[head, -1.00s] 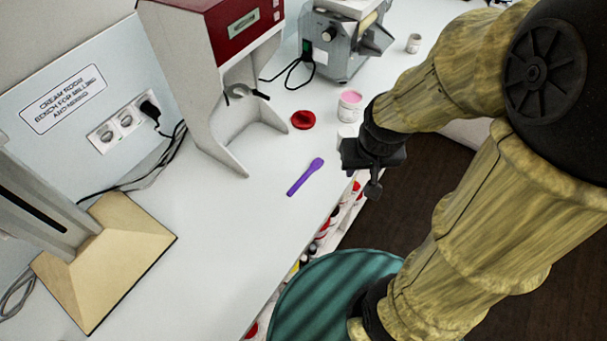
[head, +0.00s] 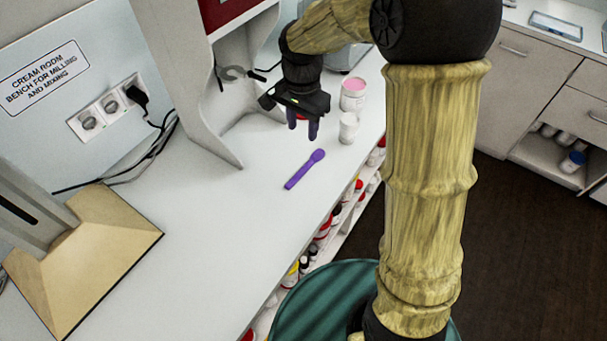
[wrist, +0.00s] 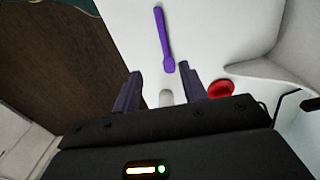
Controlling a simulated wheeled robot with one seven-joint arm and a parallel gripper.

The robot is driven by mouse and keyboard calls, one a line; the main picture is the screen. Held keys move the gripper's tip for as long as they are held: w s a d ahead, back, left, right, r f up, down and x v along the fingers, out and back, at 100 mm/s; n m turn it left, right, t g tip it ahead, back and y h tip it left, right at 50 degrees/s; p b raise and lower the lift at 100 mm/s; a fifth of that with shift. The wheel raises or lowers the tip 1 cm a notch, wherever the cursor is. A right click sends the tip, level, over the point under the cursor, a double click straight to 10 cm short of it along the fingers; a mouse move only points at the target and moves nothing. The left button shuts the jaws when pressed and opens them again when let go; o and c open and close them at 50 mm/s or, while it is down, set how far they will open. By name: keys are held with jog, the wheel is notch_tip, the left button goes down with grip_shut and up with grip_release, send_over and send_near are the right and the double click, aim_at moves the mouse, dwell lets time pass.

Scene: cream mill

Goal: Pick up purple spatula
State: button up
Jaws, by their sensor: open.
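The purple spatula (head: 305,169) lies flat on the white bench (head: 215,235), near its front edge, with its wide end toward the back right. My gripper (head: 302,131) is open and empty above the bench, beyond the spatula's wide end in the head view. In the wrist view the spatula (wrist: 164,40) lies ahead of the fingers, its wide end toward the gap between the two purple-grey fingertips (wrist: 161,84). The gripper and spatula are apart.
A white cup (head: 348,128) and a pink-topped jar (head: 353,94) stand right of my gripper. A red lid (wrist: 221,89) lies by the right finger in the wrist view. A grey-white machine (head: 195,95) stands behind left. Bench left of the spatula is clear.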

jog(key=p, duration=0.2)
send_over(300, 173)
jog(key=f, duration=1.1)
jog(key=shift+s+d+f, duration=0.1)
jog(key=shift+d+f, duration=0.3)
jog(key=shift+f, duration=0.15)
jog(key=shift+a+f, duration=0.1)
jog(key=shift+a+f+p, duration=0.2)
jog(key=shift+f+p, duration=0.15)
jog(key=shift+f, duration=0.9)
jog(key=shift+a+f+p, duration=0.15)
jog(key=shift+f+p, duration=0.2)
jog(key=shift+f, duration=0.9)
grip_shut()
